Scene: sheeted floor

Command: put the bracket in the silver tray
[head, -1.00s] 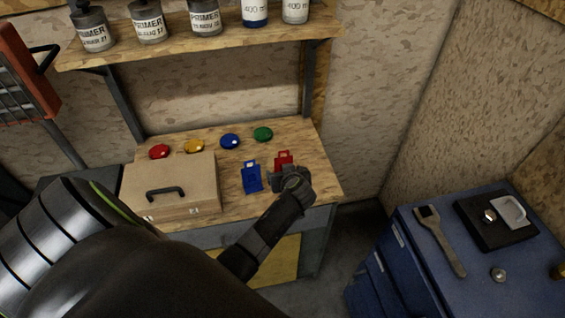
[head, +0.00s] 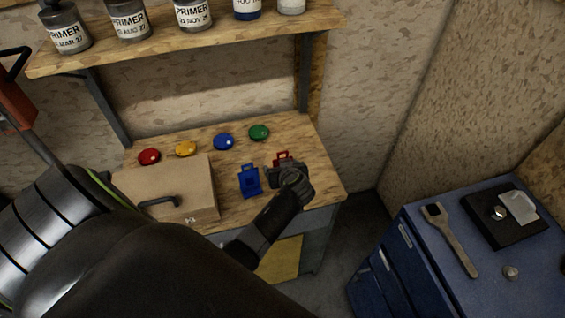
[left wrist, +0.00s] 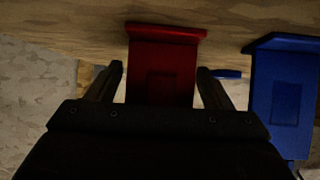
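A red bracket-like piece (head: 281,158), with a flange along one edge, is on the wooden bench and partly hidden by my left gripper (head: 277,173). In the left wrist view the red piece (left wrist: 161,70) lies between the two separated fingers of my left gripper (left wrist: 160,80), with small gaps beside it. A similar blue piece (head: 249,182) stands to its left, and at the right of the left wrist view (left wrist: 283,95). I cannot tell which piece the task calls the bracket. No silver tray is clearly seen. My right gripper is not in view.
A cardboard-coloured case (head: 165,190) and several coloured round buttons (head: 223,141) are on the bench. A shelf (head: 190,40) with bottles hangs above. A blue cabinet (head: 440,285) at the right holds a wrench (head: 452,240) and a black tray (head: 478,218) with a pale piece (head: 517,208).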

